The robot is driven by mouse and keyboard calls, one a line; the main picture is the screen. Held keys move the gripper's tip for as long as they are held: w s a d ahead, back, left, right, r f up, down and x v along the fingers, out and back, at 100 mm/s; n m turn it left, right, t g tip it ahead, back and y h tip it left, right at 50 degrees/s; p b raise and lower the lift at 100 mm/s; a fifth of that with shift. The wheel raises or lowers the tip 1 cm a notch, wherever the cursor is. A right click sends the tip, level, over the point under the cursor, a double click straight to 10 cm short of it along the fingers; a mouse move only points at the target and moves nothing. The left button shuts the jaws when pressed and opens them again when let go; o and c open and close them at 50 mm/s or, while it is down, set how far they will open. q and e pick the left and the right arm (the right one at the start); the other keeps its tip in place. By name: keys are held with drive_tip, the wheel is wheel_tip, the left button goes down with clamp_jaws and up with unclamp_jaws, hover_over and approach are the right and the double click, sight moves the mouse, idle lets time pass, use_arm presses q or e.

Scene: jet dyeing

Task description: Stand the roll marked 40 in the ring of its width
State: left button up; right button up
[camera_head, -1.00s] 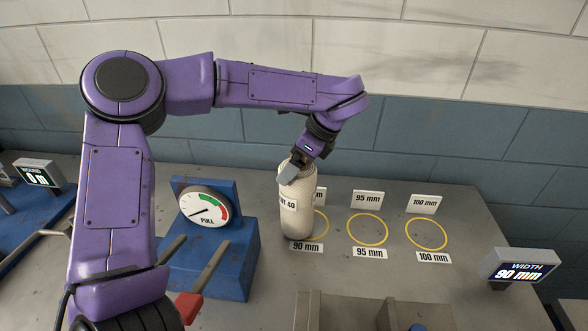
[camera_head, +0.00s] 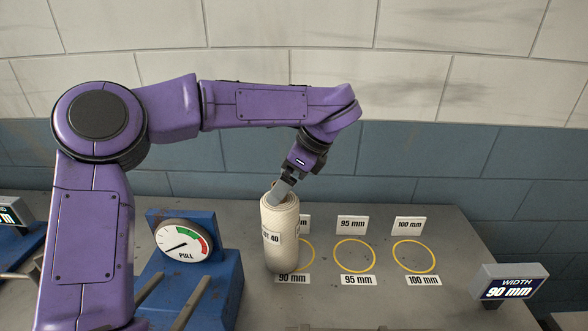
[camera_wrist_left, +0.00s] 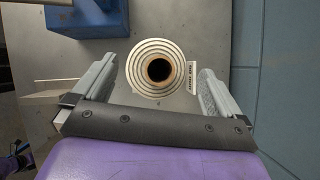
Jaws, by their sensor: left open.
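The roll marked 40 (camera_head: 281,235) is a cream wound cylinder with a white label, standing upright at the 90 mm place. The yellow 90 mm ring (camera_head: 312,252) shows only as an arc to the right of the roll's base. Its left part is hidden, and the base looks left of the ring's middle. My left gripper (camera_head: 279,193) is open at the roll's top. In the left wrist view, the roll's end (camera_wrist_left: 142,68) with its dark core lies between the two spread fingers, with gaps on both sides. My right gripper is not in view.
The 95 mm ring (camera_head: 355,256) and 100 mm ring (camera_head: 413,257) are empty, with label cards around them. A display (camera_head: 511,283) reads width 90 mm. A blue stand with a pull gauge (camera_head: 184,242) is left of the roll. A wall stands behind the table.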

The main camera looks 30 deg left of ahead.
use_arm(q)
drive_tip(key=v, duration=0.7)
drive_tip(key=shift+d+r, duration=0.2)
drive_tip(key=shift+r, duration=0.05)
idle(0.9)
